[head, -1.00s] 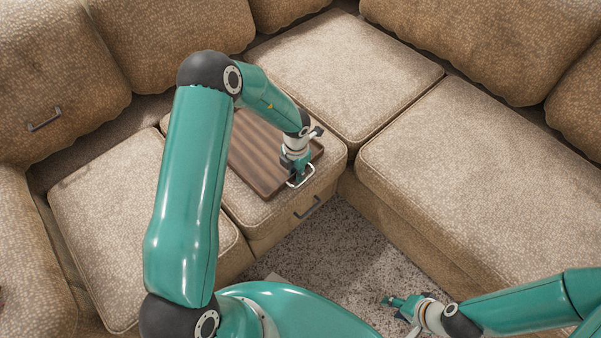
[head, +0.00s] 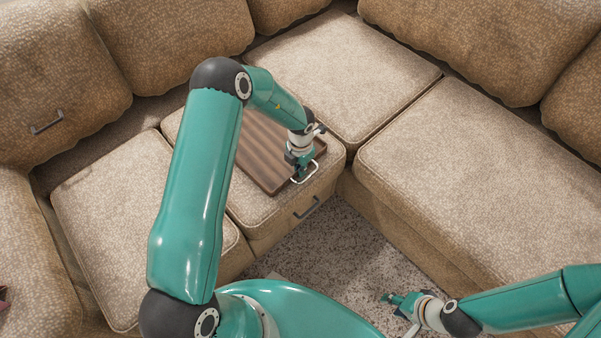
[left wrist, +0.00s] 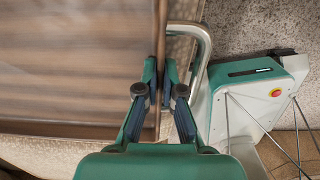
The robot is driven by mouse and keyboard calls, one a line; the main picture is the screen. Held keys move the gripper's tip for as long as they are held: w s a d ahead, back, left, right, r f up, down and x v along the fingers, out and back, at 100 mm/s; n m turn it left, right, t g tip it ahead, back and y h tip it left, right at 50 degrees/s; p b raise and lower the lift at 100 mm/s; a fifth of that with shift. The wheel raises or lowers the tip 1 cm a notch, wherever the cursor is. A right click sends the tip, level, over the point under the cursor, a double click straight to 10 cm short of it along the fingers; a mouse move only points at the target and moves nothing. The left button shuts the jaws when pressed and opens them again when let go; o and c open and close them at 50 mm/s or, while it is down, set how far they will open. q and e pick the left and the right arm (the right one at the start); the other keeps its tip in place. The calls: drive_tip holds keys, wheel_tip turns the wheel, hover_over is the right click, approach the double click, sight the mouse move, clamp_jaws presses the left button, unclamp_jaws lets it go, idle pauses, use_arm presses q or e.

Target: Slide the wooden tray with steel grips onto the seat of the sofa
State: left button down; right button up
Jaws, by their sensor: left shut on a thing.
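The wooden tray (head: 262,152), brown and ribbed, lies on the middle seat cushion of the sofa (head: 262,214), partly hidden behind my left arm. Its near steel grip (head: 312,176) sticks out at the tray's near edge. My left gripper (head: 299,175) is at that edge. In the left wrist view the tray (left wrist: 70,70) fills the left side, and my left gripper's fingers (left wrist: 160,85) are shut on its thin edge wall, beside the steel grip (left wrist: 206,45). My right gripper (head: 390,298) is low over the carpet, away from the tray; its jaws are too small to judge.
The sofa's other seat cushions (head: 345,75) are bare, and backrests (head: 315,10) rise behind them. A dark handle (head: 307,208) is on the front of the seat under the tray. Speckled carpet (head: 330,240) lies between the sofa sections.

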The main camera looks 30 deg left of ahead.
use_arm(q)
drive_tip(key=shift+w+d+r+p, duration=0.15)
drive_tip(key=shift+w+p, duration=0.15)
drive_tip(key=shift+w, duration=0.65)
drive_tip(key=w, duration=0.3)
drive_tip(key=shift+w+d+f, duration=0.2)
drive_tip(key=shift+d+f, duration=0.05)
drive_tip(key=shift+w+d+r, duration=0.1)
drive_tip(key=shift+w, duration=0.75)
use_arm(e)
drive_tip(key=shift+r, duration=0.35)
